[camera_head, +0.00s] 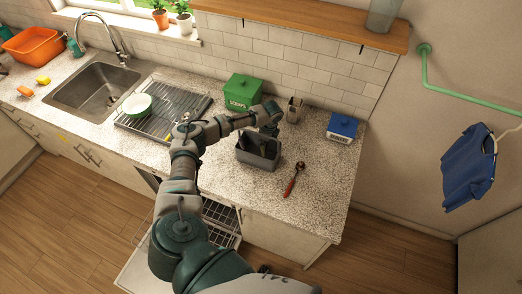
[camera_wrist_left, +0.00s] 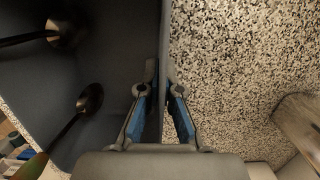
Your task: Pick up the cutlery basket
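Spoons (camera_wrist_left: 90,100) lie inside the basket. Part of the basket is hidden by my arm in the head view. My right gripper is not in view.
A red-handled spoon (camera_head: 294,180) lies right of the basket. A bowl (camera_head: 138,105) sits on the drainer by the sink. A rack (camera_head: 222,214) is pulled out below the counter.

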